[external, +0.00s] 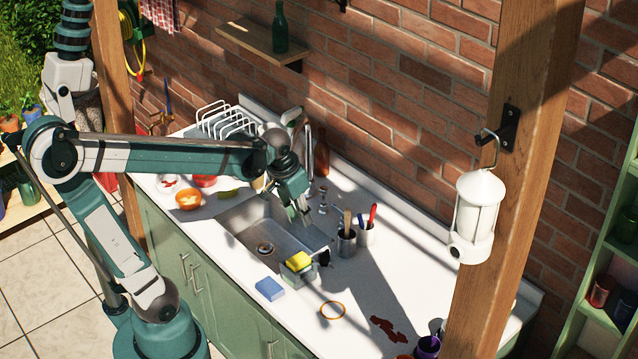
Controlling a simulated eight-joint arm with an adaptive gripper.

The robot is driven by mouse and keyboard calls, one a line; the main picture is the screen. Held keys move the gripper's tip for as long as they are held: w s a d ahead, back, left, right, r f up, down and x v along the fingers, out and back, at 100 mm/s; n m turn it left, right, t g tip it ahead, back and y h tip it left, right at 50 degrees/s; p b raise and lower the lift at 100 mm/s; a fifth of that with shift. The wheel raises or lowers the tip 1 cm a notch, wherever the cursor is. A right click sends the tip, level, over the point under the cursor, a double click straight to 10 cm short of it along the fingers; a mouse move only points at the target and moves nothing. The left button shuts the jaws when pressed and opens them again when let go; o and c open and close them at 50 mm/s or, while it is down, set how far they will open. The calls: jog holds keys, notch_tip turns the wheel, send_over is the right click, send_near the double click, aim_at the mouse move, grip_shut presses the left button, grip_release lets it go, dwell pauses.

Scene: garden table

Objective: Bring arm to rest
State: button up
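My arm (180,154) is teal and white and reaches from the lower left across the counter (385,270). The forearm is nearly level. My gripper (299,214) points down above the back part of the sink (240,222). Its fingers are small and partly lost against the sink, so I cannot tell whether they are open or shut. I see no object clearly held in it.
A yellow sponge (299,260) sits at the sink's front right edge, with a blue sponge (270,289) nearby. Utensil cups (347,243), a faucet (308,155) and a dish rack (222,118) stand close. A lantern (476,215) hangs from the right post.

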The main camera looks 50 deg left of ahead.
jog(key=s+a+r+t, duration=0.1)
jog(key=s+t, duration=0.3)
jog(key=s, duration=0.5)
jog(key=shift+s+a+r, duration=0.25)
jog(key=shift+s, duration=0.15)
